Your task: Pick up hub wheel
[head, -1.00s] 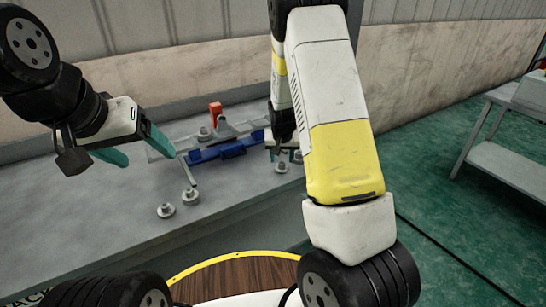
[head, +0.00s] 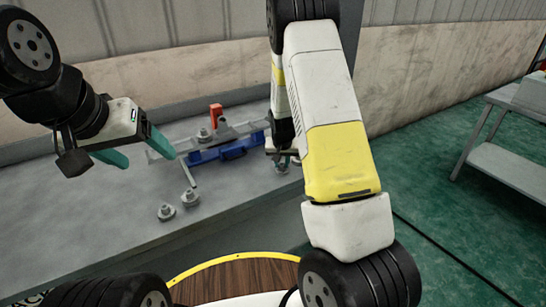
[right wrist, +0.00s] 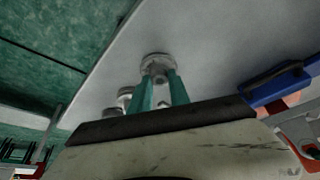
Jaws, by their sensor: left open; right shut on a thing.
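A grey hub wheel (right wrist: 158,62) sits at the tips of my right gripper's teal fingers (right wrist: 160,76) in the right wrist view. My right gripper (head: 284,159) is shut on it, low over the grey table, right of the blue part. In the head view this wheel (head: 282,168) is partly hidden by the gripper. My left gripper (head: 146,156) is open and empty above the table's left part.
A blue part (head: 232,150) and a grey frame with an orange-red block (head: 216,109) lie at the table's back middle. The table (head: 80,225) is bare at the front left. A grey side table (head: 510,165) stands far right.

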